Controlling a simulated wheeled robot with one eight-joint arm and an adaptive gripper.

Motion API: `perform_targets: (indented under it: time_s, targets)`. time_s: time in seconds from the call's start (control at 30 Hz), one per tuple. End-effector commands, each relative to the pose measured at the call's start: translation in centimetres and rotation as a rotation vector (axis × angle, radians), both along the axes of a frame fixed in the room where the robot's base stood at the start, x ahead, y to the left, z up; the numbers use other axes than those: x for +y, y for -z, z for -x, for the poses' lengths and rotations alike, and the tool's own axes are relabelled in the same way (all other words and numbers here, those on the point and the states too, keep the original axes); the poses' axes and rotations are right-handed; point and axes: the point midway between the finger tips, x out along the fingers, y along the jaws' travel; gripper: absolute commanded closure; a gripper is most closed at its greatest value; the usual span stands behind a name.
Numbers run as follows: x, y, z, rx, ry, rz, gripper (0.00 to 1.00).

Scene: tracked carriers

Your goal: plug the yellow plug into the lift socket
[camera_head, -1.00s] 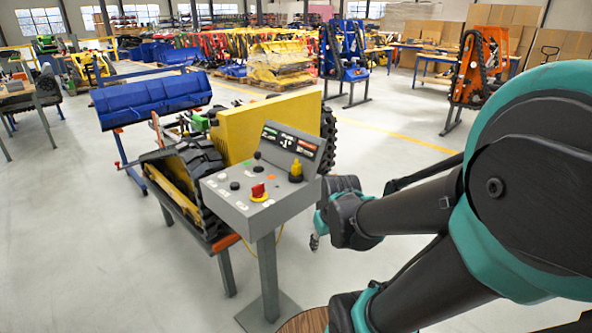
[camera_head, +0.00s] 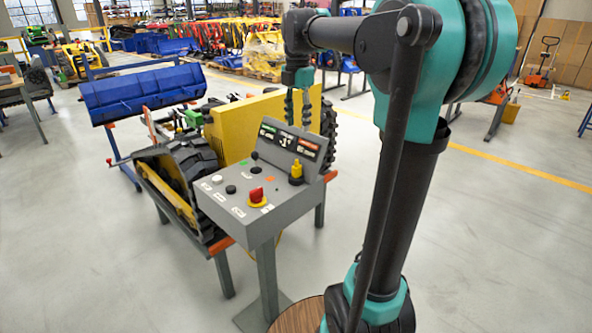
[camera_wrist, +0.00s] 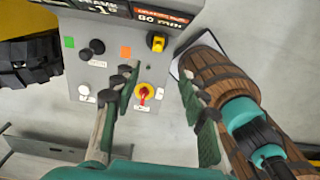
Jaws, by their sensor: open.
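The yellow plug (camera_head: 296,168) stands upright in a black seat at the right of the grey control panel (camera_head: 228,207). In the wrist view, the yellow plug (camera_wrist: 158,42) is at the panel's upper right. My gripper (camera_head: 297,121) is above and behind the panel in the head view, apart from the plug. In the wrist view, my gripper (camera_wrist: 160,86) is open and empty, pointing down at the panel. Dark round fittings (camera_wrist: 92,50) sit at the panel's left; I cannot tell which is the lift socket.
A red knob on a yellow base (camera_head: 257,197) sits on the panel's front. A display board (camera_head: 291,141) rises at the panel's back. A tracked carrier with a yellow body (camera_head: 240,128) stands close behind.

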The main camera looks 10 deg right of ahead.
Motion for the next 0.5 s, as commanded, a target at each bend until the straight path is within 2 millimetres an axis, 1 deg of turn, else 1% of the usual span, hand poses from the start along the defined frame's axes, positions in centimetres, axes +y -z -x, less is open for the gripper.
perform_targets:
  time_s: [0.07,0.17,0.5]
  targets:
    - [0.0,0.3,-0.1,0.004,-0.018,0.000,0.57]
    - [0.0,1.7,-0.1,0.004,-0.019,0.000,0.57]
    - [0.0,8.5,-0.1,0.002,-0.017,0.000,0.57]
